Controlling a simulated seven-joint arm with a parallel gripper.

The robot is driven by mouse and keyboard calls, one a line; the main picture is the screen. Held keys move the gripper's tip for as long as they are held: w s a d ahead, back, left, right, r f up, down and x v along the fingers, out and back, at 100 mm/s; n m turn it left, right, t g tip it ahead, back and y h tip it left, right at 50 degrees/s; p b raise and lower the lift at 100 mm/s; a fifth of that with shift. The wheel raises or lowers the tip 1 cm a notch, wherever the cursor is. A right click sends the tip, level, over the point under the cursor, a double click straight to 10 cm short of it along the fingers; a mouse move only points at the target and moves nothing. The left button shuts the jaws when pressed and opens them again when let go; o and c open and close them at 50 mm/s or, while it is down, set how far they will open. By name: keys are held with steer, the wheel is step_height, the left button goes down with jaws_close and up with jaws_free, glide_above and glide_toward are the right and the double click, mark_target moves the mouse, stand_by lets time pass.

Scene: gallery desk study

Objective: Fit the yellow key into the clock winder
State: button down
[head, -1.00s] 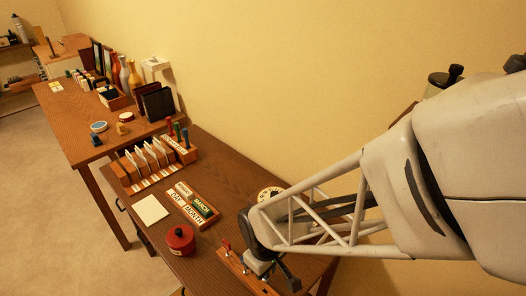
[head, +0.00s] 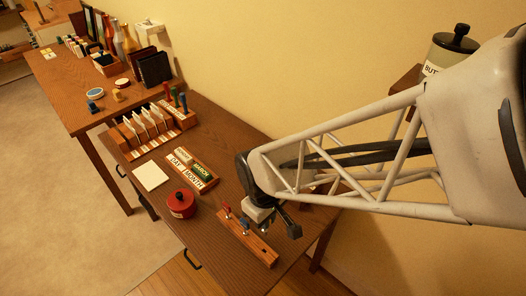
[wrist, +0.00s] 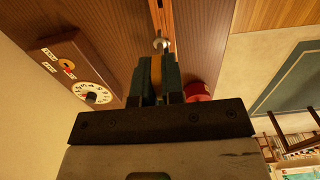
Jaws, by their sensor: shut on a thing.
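My gripper (head: 270,222) is over the desk, just behind and above the wooden key rack (head: 247,238). It is shut on the yellow key (wrist: 156,72), a yellow strip between the two dark fingers in the wrist view. A round silvery end (wrist: 160,43) shows just past the fingertips, apparently the key's. The clock winder (wrist: 62,52) is left of the fingers in the wrist view, a brown board with a white numbered dial (wrist: 95,93) and a small red and yellow spot. My arm hides it in the head view. The key is apart from it.
Red (head: 227,211) and blue (head: 244,222) keys stand in the rack. A red lidded pot (head: 181,204), a white pad (head: 150,176) and a date block tray (head: 207,184) lie to its left. A card sorter (head: 150,130) stands farther back.

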stand_by(0.4)
steer(key=w+d, duration=0.6)
steer(key=w, duration=0.5)
steer(key=w+d, duration=0.6)
steer(key=w, duration=0.5)
steer(key=shift+w+d+f, duration=0.15)
steer(key=shift+w+f, duration=0.05)
steer(key=shift+w, duration=0.2)
steer(key=shift+f, duration=0.2)
steer(key=shift+f, duration=2.6)
steer(key=shift+f, duration=1.7)
